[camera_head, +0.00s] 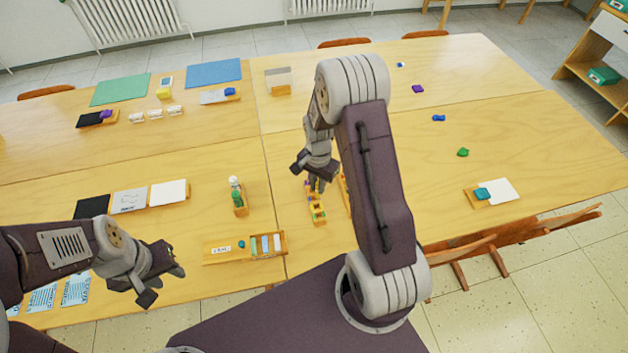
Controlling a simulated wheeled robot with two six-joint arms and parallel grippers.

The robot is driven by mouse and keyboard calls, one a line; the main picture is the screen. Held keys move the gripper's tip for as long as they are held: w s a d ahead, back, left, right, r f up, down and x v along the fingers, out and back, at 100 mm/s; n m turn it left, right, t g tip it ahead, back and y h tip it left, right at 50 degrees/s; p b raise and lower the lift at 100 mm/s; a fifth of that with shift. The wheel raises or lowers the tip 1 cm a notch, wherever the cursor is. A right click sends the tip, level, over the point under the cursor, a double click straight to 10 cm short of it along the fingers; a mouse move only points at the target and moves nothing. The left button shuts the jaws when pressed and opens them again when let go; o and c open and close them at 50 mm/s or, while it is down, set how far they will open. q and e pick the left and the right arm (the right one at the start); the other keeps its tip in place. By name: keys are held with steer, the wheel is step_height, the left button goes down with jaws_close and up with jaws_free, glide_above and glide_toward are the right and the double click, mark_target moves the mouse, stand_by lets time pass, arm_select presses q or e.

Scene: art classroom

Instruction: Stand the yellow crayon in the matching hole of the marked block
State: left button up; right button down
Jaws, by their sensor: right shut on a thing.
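A long, narrow orange block (318,213) with purple and yellow patches on top lies on the near table, just below my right gripper. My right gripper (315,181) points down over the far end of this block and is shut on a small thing. That thing is mostly hidden by the fingers and too small to make out clearly; it looks to be the yellow crayon. I cannot tell whether it touches the block or sits in a hole. My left gripper (164,280) is open and empty over the table's near left part.
A wooden tray (228,252) with light blocks lies at the near edge. A stand with a green and white figure (237,196) is left of the block. Another orange piece (344,190) is partly behind my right arm.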

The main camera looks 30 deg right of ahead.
mark_target(317, 195)
steer(key=shift+w+a+f+b, duration=0.1)
steer(key=shift+f+b, duration=0.25)
steer(key=shift+f, duration=0.05)
step_height(317, 195, down, 4)
steer(key=b, duration=0.3)
steer(key=shift+r, duration=0.15)
steer(key=shift+f+b, duration=0.5)
steer(key=shift+f, duration=0.1)
steer(key=shift+r+p, duration=0.1)
steer(key=shift+p, duration=0.25)
steer(key=shift+f+b, duration=0.65)
steer(key=shift+f, duration=0.8)
stand_by(2.0)
stand_by(0.4)
steer(key=c, duration=1.3)
jaws_free()
